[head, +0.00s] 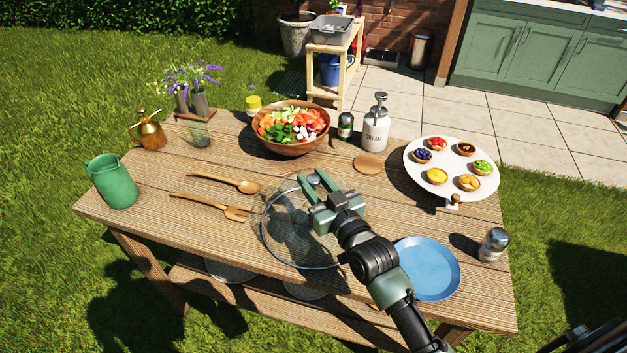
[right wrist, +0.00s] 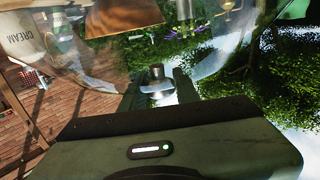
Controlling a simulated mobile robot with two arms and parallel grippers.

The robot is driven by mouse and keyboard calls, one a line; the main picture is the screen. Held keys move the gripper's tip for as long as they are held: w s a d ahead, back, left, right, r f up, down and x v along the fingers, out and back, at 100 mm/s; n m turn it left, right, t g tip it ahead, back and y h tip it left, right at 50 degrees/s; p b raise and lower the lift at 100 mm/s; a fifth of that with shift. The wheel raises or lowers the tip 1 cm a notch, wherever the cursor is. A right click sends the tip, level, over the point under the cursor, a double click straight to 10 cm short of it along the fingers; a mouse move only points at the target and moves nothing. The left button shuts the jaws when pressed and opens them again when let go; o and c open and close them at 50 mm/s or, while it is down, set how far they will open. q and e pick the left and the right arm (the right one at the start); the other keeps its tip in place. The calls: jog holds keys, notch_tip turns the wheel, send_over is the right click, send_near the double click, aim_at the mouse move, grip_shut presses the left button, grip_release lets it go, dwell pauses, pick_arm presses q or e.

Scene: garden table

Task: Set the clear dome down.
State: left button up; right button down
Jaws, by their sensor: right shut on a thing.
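The clear dome (head: 277,238) is see-through with a thin rim and shows over the front middle of the wooden table (head: 160,222). My right gripper (head: 316,184) is shut on the dome's metal knob (head: 313,180). In the right wrist view the knob (right wrist: 157,76) sits between the two fingers, with the clear dome wall (right wrist: 100,62) spreading beyond it. Whether the rim touches the table or hangs just above it, I cannot tell. My left gripper is out of view.
A white stand (head: 410,160) with several tarts is at the right, and a blue plate (head: 440,275) is near the front. A salad bowl (head: 290,148), cream bottle (head: 376,130), wooden fork (head: 205,204), wooden spoon (head: 225,181) and green pitcher (head: 112,182) stand or lie around the dome.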

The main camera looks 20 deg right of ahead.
jog(key=c, duration=1)
grip_release()
jog(key=shift+f, duration=0.1)
jog(key=shift+c, duration=0.2)
jog(key=shift+r, duration=0.2)
jog(key=s, duration=0.4)
jog(key=s+d+b, duration=0.1)
jog(key=s, duration=0.3)
jog(key=s+d, duration=0.1)
jog(key=s, duration=0.3)
jog(key=shift+d+b, duration=0.15)
jog(key=shift+b, duration=0.15)
jog(key=shift+w, duration=0.1)
